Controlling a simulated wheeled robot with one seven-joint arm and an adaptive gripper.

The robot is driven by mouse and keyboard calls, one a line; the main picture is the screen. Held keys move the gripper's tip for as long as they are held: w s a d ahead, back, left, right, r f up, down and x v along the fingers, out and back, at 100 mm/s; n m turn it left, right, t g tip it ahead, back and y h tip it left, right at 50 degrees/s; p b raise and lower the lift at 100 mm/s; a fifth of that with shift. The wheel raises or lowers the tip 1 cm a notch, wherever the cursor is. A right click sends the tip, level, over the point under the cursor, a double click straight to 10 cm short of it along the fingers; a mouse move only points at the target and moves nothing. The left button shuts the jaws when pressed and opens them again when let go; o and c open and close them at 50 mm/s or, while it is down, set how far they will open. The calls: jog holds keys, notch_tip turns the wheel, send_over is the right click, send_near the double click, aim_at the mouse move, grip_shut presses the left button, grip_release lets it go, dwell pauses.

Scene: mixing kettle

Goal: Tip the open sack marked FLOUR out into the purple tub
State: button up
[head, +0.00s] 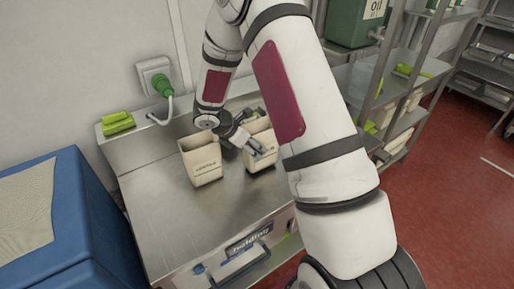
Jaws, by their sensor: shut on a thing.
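Two open beige sacks stand on the steel bench top, marked "holding" on its front. The left sack (203,162) is upright, with a printed mark too small to read surely. The right sack (262,162) is partly hidden behind my gripper and arm, and its mark is not readable. I cannot tell which sack says FLOUR. My gripper (258,150) is shut on the right sack, at its near left side by the upper part. The sack appears to be at bench level; I cannot tell if it touches the bench. No purple tub shows in this view.
A large blue container (75,225) stands at the left. Green cloths (117,123) and a green plug (162,84) are at the back. A metal rack (405,75) with a green OIL can (352,20) stands right. The bench front (200,225) is clear.

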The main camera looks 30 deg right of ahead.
notch_tip(320, 180, up, 5)
jog(key=shift+f+p, duration=0.2)
jog(key=shift+p, duration=0.25)
jog(key=shift+w, duration=0.1)
